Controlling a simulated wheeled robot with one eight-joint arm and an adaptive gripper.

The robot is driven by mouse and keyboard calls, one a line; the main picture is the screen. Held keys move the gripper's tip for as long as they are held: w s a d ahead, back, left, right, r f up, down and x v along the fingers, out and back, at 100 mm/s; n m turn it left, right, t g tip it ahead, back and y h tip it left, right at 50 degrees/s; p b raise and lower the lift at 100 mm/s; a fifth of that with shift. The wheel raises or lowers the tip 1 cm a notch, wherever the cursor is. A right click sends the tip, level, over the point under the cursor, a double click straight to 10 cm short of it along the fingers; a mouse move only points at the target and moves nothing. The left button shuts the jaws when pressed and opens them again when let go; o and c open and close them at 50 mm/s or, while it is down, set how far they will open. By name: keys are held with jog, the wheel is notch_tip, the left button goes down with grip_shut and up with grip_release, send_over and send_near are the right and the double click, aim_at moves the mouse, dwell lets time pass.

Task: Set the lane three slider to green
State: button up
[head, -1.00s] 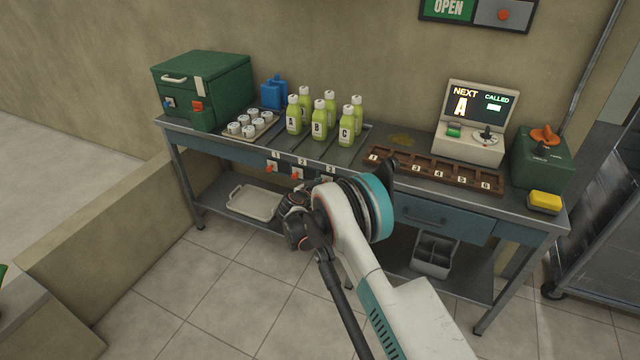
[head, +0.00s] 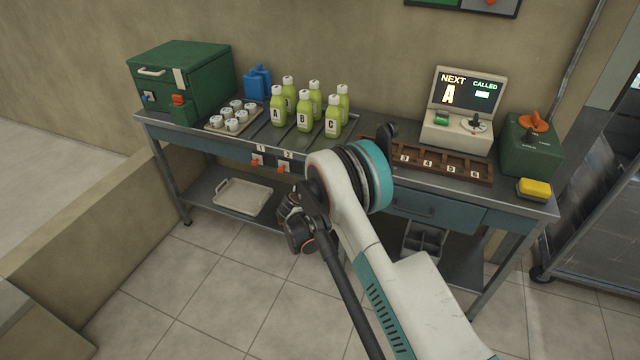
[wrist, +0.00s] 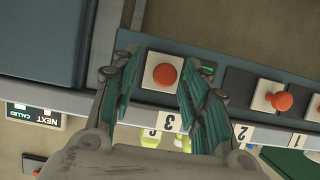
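The lane three slider (wrist: 164,74) is a round red-orange knob on a white plate, set in the dark front panel beside the label 3 (wrist: 170,122) in the wrist view, where labels appear upside down. No green shows on its plate. My gripper (wrist: 156,80) is open, with one finger on each side of this knob; whether they touch it I cannot tell. In the head view my gripper (head: 297,226) is in front of the table, and my arm hides the lane three slider. The lane two slider (wrist: 281,97) and lane one slider (head: 257,160) also have red-orange knobs.
Several green bottles (head: 304,112) stand on the lanes above the sliders. A numbered wooden rack (head: 440,166), a screen unit (head: 457,128) and a yellow sponge (head: 535,188) are to the right. A drawer (head: 425,208) is right of the sliders.

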jog(key=shift+s+a, duration=0.1)
jog(key=v, duration=1.1)
jog(key=shift+s+r, duration=0.15)
jog(key=shift+s, duration=0.2)
